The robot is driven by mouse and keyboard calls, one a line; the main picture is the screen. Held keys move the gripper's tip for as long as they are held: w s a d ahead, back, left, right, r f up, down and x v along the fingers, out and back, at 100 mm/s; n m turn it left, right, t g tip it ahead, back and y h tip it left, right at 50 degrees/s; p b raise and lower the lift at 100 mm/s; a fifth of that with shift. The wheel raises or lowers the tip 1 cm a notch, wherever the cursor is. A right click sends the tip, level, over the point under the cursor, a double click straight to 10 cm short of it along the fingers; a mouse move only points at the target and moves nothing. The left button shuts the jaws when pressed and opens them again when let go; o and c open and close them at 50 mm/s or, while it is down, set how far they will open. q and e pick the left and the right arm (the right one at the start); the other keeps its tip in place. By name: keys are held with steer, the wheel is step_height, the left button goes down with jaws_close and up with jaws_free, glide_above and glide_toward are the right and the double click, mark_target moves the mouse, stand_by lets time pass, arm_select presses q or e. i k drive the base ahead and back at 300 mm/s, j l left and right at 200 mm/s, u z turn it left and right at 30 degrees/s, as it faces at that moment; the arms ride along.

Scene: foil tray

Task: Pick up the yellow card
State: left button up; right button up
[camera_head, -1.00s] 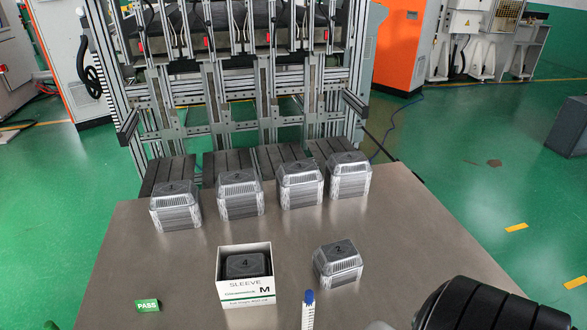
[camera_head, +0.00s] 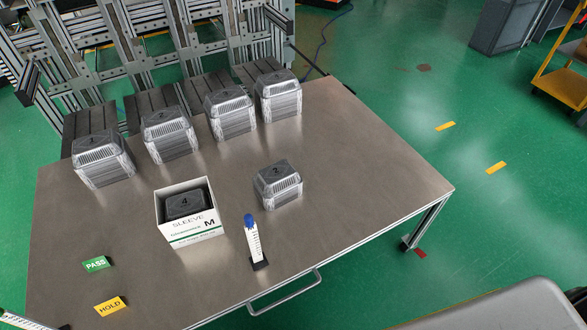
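The yellow card (camera_head: 110,306) reads HOLD and sits near the front left of the metal table (camera_head: 330,170). It appears propped at a tilt, with a dark edge at its right end. A green card (camera_head: 96,264) reading PASS sits just behind it, apart from it. Neither of my grippers shows in this view, and nothing touches the yellow card.
An open white sleeve box (camera_head: 195,230) holds a dark lidded tray. A blue-capped tube (camera_head: 252,238) stands right of it. A clear-sided tray stack (camera_head: 278,186) stands farther right; several more stacks (camera_head: 103,160) line the back. The table's right part is clear.

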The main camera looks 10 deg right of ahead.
mark_target(105, 309)
steer(key=z, duration=0.3)
steer(key=u, duration=1.75)
